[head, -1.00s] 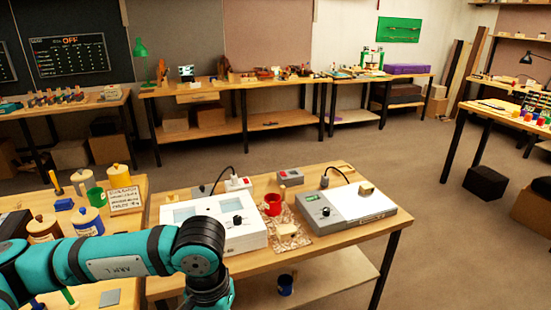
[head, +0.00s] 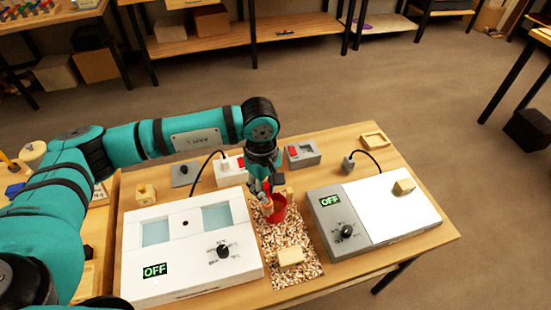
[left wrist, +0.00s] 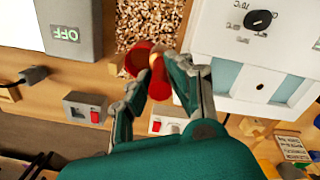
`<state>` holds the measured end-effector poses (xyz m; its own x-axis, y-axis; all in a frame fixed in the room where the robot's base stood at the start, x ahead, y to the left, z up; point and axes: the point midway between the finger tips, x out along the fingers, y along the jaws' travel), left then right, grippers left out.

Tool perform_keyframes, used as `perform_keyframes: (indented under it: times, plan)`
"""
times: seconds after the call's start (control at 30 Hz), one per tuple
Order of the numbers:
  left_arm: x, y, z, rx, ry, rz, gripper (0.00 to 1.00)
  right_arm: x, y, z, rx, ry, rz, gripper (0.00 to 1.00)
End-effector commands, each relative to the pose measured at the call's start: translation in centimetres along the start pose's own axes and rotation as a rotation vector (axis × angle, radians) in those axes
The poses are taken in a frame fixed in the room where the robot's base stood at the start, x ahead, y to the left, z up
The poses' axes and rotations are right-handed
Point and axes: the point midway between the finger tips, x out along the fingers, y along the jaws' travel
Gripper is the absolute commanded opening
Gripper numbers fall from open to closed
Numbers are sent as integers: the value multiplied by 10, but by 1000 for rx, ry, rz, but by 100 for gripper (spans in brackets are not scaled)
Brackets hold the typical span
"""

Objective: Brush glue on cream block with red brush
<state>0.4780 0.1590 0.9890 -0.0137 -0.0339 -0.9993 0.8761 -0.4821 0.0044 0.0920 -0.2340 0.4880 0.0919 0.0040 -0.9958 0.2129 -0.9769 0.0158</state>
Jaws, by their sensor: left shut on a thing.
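My left gripper (head: 264,186) points down over the red pot (head: 276,208), which stands on the speckled mat (head: 296,233). In the left wrist view its fingers (left wrist: 154,92) are shut on the red brush (left wrist: 159,78). A cream block (head: 290,256) lies on the mat in front of the pot, apart from the gripper. Another pale block (head: 404,187) sits on the right device. My right gripper is not in view.
A white box with two bluish windows (head: 190,248) stands left of the mat. A grey and white device (head: 372,218) stands right; both displays read OFF. Behind are a grey box with a red switch (head: 302,154) and a small wooden tray (head: 374,141).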

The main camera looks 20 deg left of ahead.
Motion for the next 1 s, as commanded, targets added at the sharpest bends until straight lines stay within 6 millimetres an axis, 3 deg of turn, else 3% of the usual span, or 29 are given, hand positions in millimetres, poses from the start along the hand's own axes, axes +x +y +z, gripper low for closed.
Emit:
perform_keyframes:
  times: [0.03, 0.1, 0.33, 0.67, 1.0]
  plan:
    - [-8, 11, -1, -140, 1, -6, 0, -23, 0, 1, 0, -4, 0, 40]
    - [-2, 23, -4, -320, 8, -6, 0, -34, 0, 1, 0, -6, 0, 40]
    - [12, 41, -13, -660, 32, -1, 0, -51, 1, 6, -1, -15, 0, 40]
    - [30, 44, -15, -707, 35, 1, 0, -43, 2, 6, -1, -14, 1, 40]
    - [65, 43, -16, -707, 35, 1, 0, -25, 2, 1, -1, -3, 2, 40]
